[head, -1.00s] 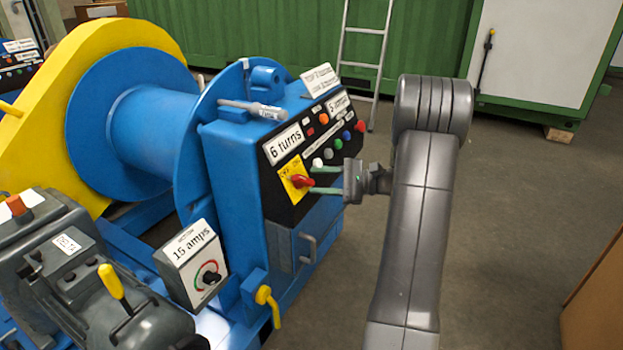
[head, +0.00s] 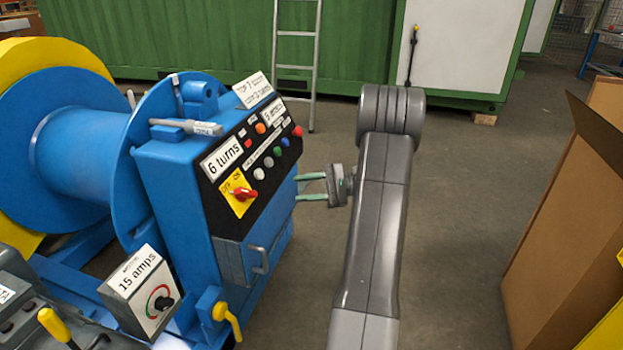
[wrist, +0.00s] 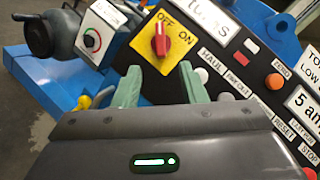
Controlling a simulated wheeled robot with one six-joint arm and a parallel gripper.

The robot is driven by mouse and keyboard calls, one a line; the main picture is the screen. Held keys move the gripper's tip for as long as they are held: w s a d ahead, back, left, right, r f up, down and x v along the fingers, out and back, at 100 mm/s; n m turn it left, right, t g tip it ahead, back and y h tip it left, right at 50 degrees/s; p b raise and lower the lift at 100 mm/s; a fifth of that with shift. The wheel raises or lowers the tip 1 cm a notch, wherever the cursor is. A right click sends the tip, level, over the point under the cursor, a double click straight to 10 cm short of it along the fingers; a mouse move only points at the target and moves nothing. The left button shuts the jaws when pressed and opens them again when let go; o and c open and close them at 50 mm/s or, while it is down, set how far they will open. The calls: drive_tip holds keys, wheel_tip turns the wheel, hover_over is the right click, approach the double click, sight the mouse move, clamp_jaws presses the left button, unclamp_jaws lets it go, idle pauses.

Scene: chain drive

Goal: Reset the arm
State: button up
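My gripper (head: 312,187) is open and empty, its two green fingers pointing left at the blue control cabinet (head: 175,195). In the head view it stands to the right of the black panel, apart from it. The wrist view shows both fingers (wrist: 160,85) spread, below the red OFF/ON switch (wrist: 161,41) on its yellow plate. That red switch (head: 244,194) also shows in the head view at the panel's lower left. My grey arm (head: 375,210) is bent, rising from the bottom and reaching left.
A blue winch drum (head: 85,150) stands left of the cabinet. A "15 amps" box (head: 140,290) and a yellow handle (head: 228,318) are low in front. A cardboard box (head: 570,230) is at right. Open floor (head: 460,190) lies between. A ladder (head: 296,60) leans on a green container (head: 180,40).

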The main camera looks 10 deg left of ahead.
sight(250, 192)
drive_tip(key=b+x, duration=0.3)
drive_tip(key=x, duration=1.1)
drive_tip(key=shift+d, duration=0.1)
drive_tip(key=shift+w+d, duration=0.1)
drive_tip(key=shift+d, duration=0.05)
drive_tip(key=p+v, duration=0.3)
drive_tip(key=v, duration=1)
drive_tip(key=shift+m, duration=0.3)
drive_tip(key=b+x, duration=0.1)
drive_tip(key=x, duration=0.5)
drive_tip(key=b+x, duration=0.2)
drive_tip(key=x, duration=0.5)
drive_tip(key=shift+a+f, duration=0.2)
drive_tip(key=m+t, duration=0.1)
drive_tip(key=m+t+y, duration=0.1)
drive_tip(key=m, duration=0.1)
drive_tip(key=shift+d+r+y+b, duration=0.1)
drive_tip(key=shift+d+y+b, duration=0.05)
drive_tip(key=shift+y+b, duration=0.2)
drive_tip(key=m+t+y, duration=0.1)
drive_tip(key=m+t, duration=0.1)
drive_tip(key=m, duration=0.2)
drive_tip(key=shift+m+t, duration=0.4)
